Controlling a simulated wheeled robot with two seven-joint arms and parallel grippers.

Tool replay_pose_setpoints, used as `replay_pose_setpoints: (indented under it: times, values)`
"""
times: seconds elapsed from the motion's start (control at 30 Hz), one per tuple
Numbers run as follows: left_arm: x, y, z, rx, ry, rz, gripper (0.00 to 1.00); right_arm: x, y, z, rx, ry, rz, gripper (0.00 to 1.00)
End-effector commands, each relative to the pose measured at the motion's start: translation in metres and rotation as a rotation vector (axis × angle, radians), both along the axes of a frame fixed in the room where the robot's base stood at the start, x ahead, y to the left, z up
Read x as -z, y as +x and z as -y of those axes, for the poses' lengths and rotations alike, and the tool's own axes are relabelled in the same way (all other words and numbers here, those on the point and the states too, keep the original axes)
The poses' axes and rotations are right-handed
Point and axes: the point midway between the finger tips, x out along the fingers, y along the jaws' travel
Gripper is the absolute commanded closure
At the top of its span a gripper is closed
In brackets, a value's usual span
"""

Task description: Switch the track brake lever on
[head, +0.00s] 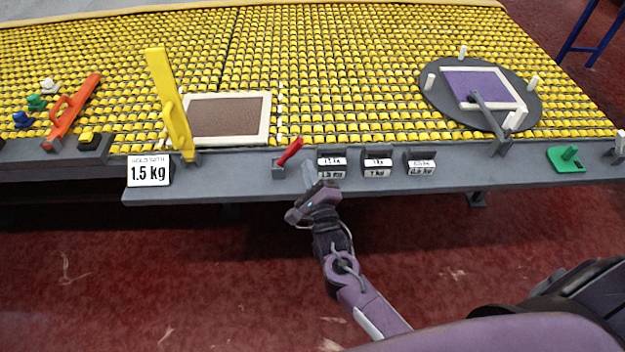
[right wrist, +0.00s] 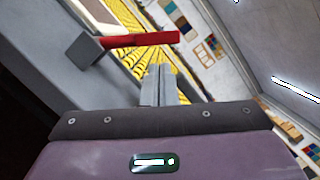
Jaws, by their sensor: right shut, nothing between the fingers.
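The track brake lever is a red handle (head: 290,151) on a small grey base (head: 279,168), standing on the grey front ledge of the roller table. It leans up and to the right in the head view. In the right wrist view the red lever (right wrist: 140,40) runs from its grey base (right wrist: 86,50) to the right, beyond my fingertips. My right gripper (head: 309,172) is shut and empty, just right of the lever in the head view. In the right wrist view its fingers (right wrist: 158,75) point toward the lever's free end; I cannot tell whether they touch. My left gripper is not in view.
Several dark weights, including a 1 kg one (head: 377,165), stand on the ledge right of the lever. Left are a yellow upright lever (head: 162,85), a 1.5 kg sign (head: 149,171) and a framed brown rug (head: 228,115). A round turntable (head: 440,98) is at right.

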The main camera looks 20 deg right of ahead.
Motion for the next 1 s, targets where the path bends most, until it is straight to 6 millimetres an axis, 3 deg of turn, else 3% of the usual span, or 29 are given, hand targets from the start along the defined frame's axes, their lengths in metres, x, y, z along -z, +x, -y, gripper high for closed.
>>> replay_pose_setpoints:
  times: [0.1, 0.3, 1.0]
  values:
    - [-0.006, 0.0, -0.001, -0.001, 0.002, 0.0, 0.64, -0.005, 0.021, 0.002, -0.001, -0.002, 0.0, 1.0]
    - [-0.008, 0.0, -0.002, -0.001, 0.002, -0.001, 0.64, -0.006, 0.038, 0.003, -0.001, -0.001, -0.002, 1.0]
    - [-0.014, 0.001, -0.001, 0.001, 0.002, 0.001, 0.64, -0.01, 0.041, 0.009, -0.001, -0.048, -0.015, 1.0]
